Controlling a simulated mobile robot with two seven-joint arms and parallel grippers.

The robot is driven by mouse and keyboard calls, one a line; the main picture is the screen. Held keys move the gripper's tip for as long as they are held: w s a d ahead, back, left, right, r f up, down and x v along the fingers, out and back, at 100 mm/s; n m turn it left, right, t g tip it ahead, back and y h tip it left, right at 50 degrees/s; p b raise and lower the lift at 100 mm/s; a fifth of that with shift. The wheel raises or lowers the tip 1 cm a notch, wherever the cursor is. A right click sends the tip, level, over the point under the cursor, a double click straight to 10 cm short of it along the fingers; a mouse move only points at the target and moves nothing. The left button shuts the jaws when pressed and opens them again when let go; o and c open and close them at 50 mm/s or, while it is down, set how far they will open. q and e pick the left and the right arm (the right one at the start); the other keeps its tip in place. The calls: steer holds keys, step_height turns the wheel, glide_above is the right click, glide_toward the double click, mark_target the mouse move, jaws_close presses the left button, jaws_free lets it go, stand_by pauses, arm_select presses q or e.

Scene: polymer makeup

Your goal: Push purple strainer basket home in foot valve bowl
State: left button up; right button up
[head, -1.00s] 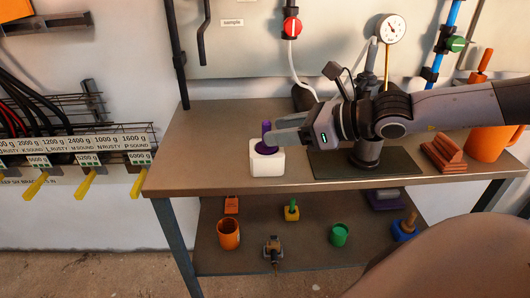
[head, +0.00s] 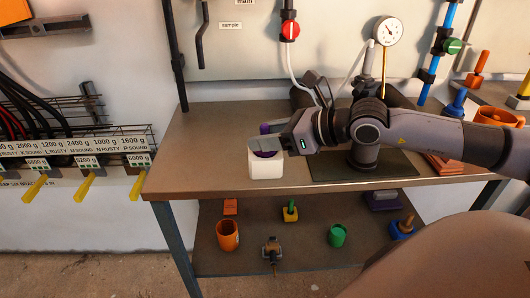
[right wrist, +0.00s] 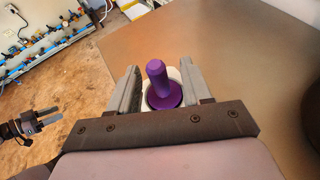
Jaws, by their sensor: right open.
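The purple strainer basket (head: 265,128) stands in the white foot valve bowl (head: 266,171) near the table's front left edge. In the right wrist view, its upright handle and round flange (right wrist: 160,80) show between my fingers, with the pale bowl rim behind. I cannot tell how deep it sits. My right gripper (head: 268,146) is open, its fingers on both sides of the basket with gaps, low over the bowl and partly hiding the basket in the head view. My left gripper (right wrist: 45,119) shows at the left of the right wrist view, away from the bowl; its opening is unclear.
A gauge post (head: 365,150) stands on a dark plate behind my right arm. Red-brown blocks (head: 445,164) and an orange mug (head: 498,117) are at the right. The table (head: 205,150) is clear left of the bowl. A lower shelf holds several coloured parts.

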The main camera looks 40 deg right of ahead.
steer(key=shift+x, duration=1.2)
jaws_close()
